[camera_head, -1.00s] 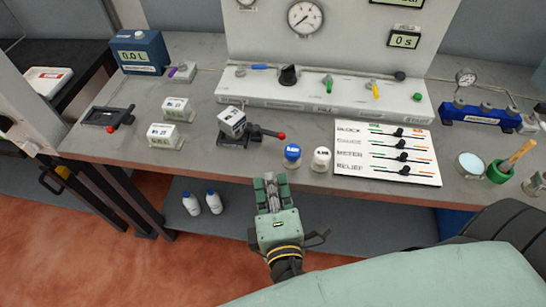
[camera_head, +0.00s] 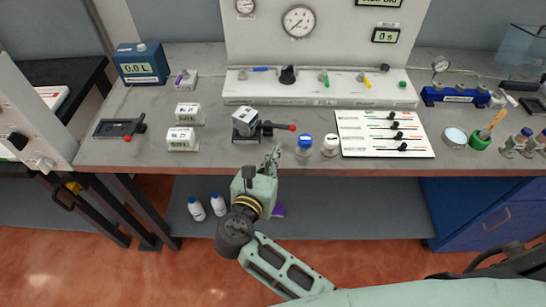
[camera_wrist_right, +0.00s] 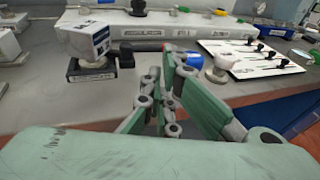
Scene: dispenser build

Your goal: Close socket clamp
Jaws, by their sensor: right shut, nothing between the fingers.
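A dark socket clamp (camera_head: 241,137) stands near the table's front edge with a white block (camera_head: 246,120) on it. Its lever (camera_head: 278,127) sticks out to the right and ends in a red knob. In the right wrist view the clamp (camera_wrist_right: 90,71) is at the left, and the lever's end is partly hidden behind my fingers. My right gripper (camera_head: 274,156) is shut and empty, at the table's front edge just below and in front of the lever, apart from it in the head view. Its fingers also show in the right wrist view (camera_wrist_right: 168,75). My left gripper is not seen.
A blue-capped bottle (camera_head: 304,145) and a white one (camera_head: 330,145) stand right of the lever. A slider panel (camera_head: 360,147) lies further right. White boxes (camera_head: 183,138) and a second dark clamp (camera_head: 112,128) are left. A long panel stand (camera_head: 320,92) is behind.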

